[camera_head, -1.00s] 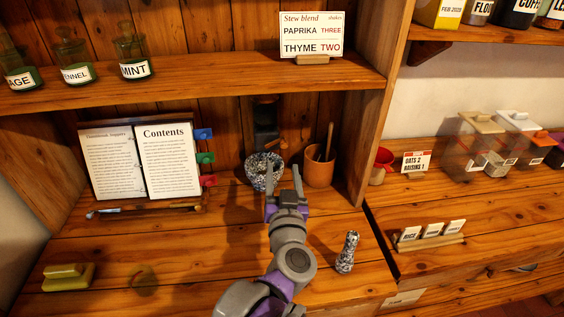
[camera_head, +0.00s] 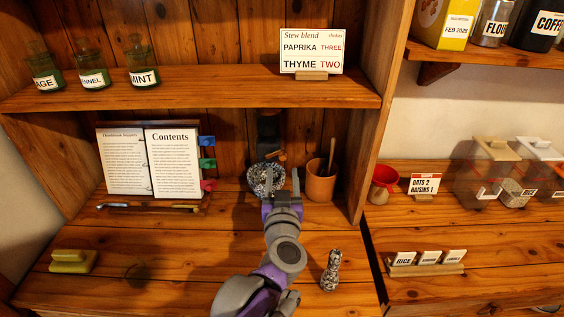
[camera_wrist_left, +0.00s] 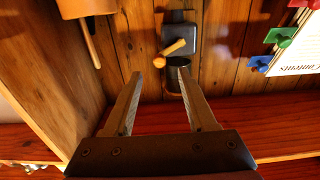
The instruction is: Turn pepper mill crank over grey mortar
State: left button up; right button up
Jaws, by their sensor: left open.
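The pepper mill (camera_head: 268,128) is a dark box on the back wall, with a small wooden crank (camera_head: 274,157) at its lower front. In the left wrist view the mill (camera_wrist_left: 183,42) shows grey, and the crank's wooden knob (camera_wrist_left: 160,62) points toward the camera. The grey mortar (camera_head: 260,179) is a speckled bowl below the mill, partly hidden by my left gripper. My left gripper (camera_head: 281,185) is open and empty, just in front of the mortar. In the wrist view its fingers (camera_wrist_left: 160,74) stand apart, with the crank seen between and beyond their tips. My right gripper is not in view.
A terracotta pot (camera_head: 320,184) with a wooden handle stands right of the gripper. An open book (camera_head: 150,165) stands left. A speckled pepper shaker (camera_head: 331,270) stands near the front. A shelf (camera_head: 200,94) runs above. The left front counter holds a yellow block (camera_head: 73,262).

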aim_at(283, 159)
pick_arm(q)
jog(key=w, duration=0.5)
jog(key=shift+w, duration=0.4)
grip_shut()
